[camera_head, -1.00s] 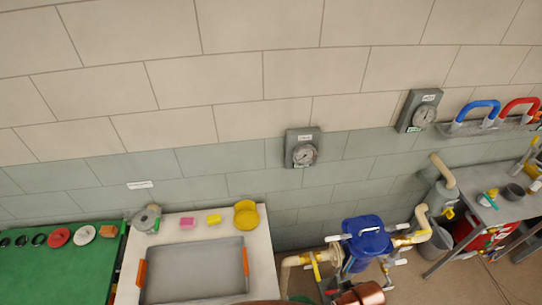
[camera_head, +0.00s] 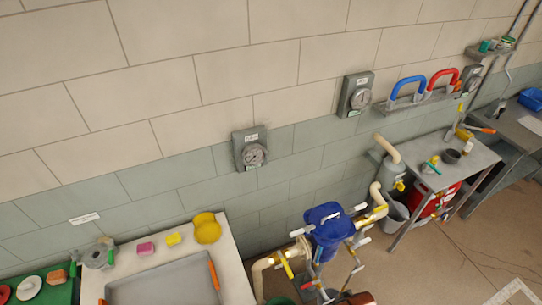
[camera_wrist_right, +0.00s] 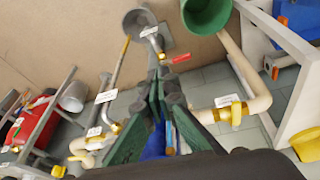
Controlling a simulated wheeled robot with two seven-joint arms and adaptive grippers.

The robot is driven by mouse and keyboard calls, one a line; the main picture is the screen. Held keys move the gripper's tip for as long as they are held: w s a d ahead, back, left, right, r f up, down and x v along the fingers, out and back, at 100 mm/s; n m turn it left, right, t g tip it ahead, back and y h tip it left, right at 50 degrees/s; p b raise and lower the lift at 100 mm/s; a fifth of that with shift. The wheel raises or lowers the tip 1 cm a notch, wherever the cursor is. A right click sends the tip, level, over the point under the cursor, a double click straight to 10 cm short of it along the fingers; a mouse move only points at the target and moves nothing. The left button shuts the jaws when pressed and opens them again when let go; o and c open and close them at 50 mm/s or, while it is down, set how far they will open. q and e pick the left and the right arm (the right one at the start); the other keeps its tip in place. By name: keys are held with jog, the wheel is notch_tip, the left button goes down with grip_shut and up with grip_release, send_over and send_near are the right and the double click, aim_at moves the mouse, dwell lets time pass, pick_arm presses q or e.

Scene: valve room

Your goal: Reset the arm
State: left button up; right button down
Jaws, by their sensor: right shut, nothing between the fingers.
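My right gripper (camera_wrist_right: 160,82) shows in the right wrist view, with its dark and green fingers closed together at the tips and nothing held. It hangs in front of the pipework, apart from any handle as far as I can tell. A blue body (camera_wrist_right: 153,146) is partly hidden behind the fingers. In the head view the blue valve unit (camera_head: 328,226) stands on the floor by the wall with cream pipes on both sides. Neither gripper shows in the head view, and my left gripper is in no view.
A white table (camera_head: 235,262) with a grey tray (camera_head: 165,285) stands left of the valve unit. A metal side table (camera_head: 455,163) stands to the right. Gauges (camera_head: 253,154) hang on the wall. In the right wrist view are a green bucket (camera_wrist_right: 207,14) and a red-handled valve (camera_wrist_right: 180,58).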

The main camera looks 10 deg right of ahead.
jog(key=s+a+f+g+b, duration=0.1)
jog(key=s+f+b, duration=0.15)
jog(key=f, duration=1.15)
jog(key=s+f+b, duration=0.2)
jog(key=f+b, duration=0.1)
jog(key=f, duration=1.1)
jog(key=s+f+n+g+b, duration=0.1)
jog(key=s+f+b, duration=0.5)
jog(key=s+f, duration=1.2)
notch_tip(320, 180, down, 4)
jog(key=shift+s+r+y+b, duration=0.15)
jog(key=shift+s+y+b, duration=0.15)
jog(key=shift+s+b, duration=0.1)
jog(key=shift+s, duration=0.15)
